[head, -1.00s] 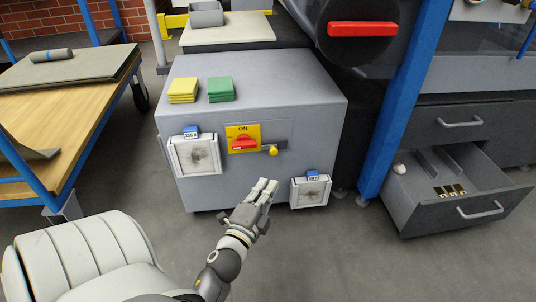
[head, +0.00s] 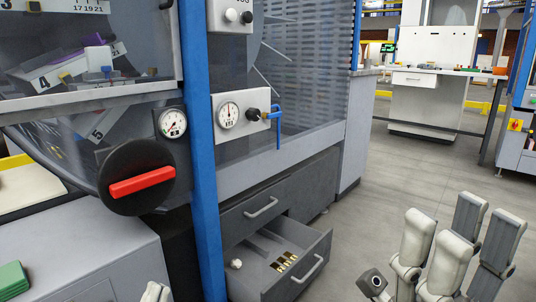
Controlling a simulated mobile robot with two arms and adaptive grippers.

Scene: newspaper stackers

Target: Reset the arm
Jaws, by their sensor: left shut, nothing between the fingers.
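My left gripper (head: 155,291) shows only its pale fingertips at the bottom edge, left of the open drawer. The fingers are together and nothing shows between them. My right gripper (head: 463,222) is at the lower right over the grey floor. Its light grey fingers point up and stand apart, with nothing between them. Neither gripper touches anything that I can see. Most of both arms is out of view.
A grey drawer (head: 318,262) stands open with small brass pieces inside. A blue post (head: 202,130) rises beside a black disc with a red handle (head: 142,180). A green stack (head: 13,279) lies on the grey cabinet at left. Floor at right (head: 380,215) is clear.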

